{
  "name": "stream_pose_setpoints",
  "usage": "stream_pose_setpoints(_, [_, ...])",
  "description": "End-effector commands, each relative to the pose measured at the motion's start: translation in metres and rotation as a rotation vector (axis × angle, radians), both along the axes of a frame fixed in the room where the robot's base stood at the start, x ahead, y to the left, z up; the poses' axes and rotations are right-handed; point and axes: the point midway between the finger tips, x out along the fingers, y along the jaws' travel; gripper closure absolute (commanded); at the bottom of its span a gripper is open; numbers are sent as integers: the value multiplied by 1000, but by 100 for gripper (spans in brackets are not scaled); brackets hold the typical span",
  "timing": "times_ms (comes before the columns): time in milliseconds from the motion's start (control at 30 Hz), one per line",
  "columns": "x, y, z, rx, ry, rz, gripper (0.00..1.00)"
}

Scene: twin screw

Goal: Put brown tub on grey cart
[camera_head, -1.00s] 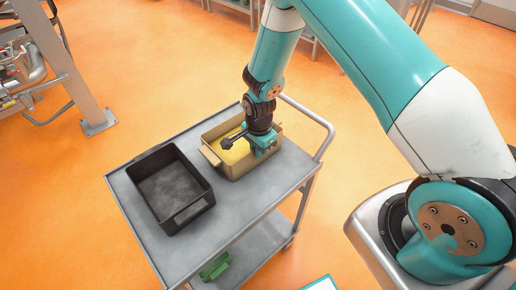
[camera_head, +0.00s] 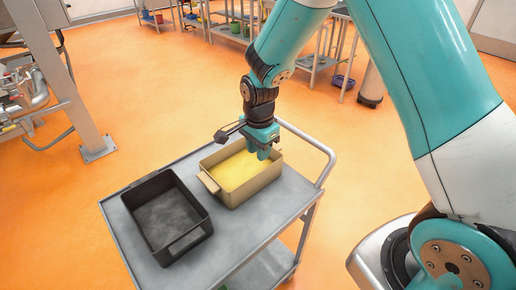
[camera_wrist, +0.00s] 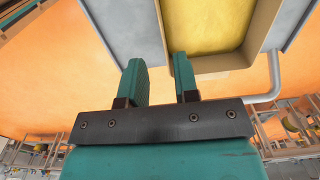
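The brown tub (camera_head: 222,190) stands on the top shelf of the grey cart (camera_head: 242,229), at its back right, with yellow content inside. My gripper (camera_head: 264,155) is above the tub's far right edge, apart from it. In the wrist view my gripper (camera_wrist: 161,82) has its two teal fingers spread with nothing between them. The tub's tan rim (camera_wrist: 262,28) and yellow inside show past the fingers, and the grey cart top (camera_wrist: 125,30) lies beside it.
A black tub (camera_head: 206,223) stands on the cart, left of the brown tub. The cart's rail handle (camera_head: 318,150) curves close at the right of my gripper. A machine frame post (camera_head: 75,100) stands at the left. Shelves with coloured bins are at the back. Orange floor around the cart is clear.

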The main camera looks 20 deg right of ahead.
Motion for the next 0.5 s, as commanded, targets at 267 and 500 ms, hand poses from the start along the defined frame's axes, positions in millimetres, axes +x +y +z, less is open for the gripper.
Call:
stream_pose_setpoints(267, [-17,12,49,44,-17,182,71])
stream_pose_setpoints(500, [-114,51,150,182,-129,961,71])
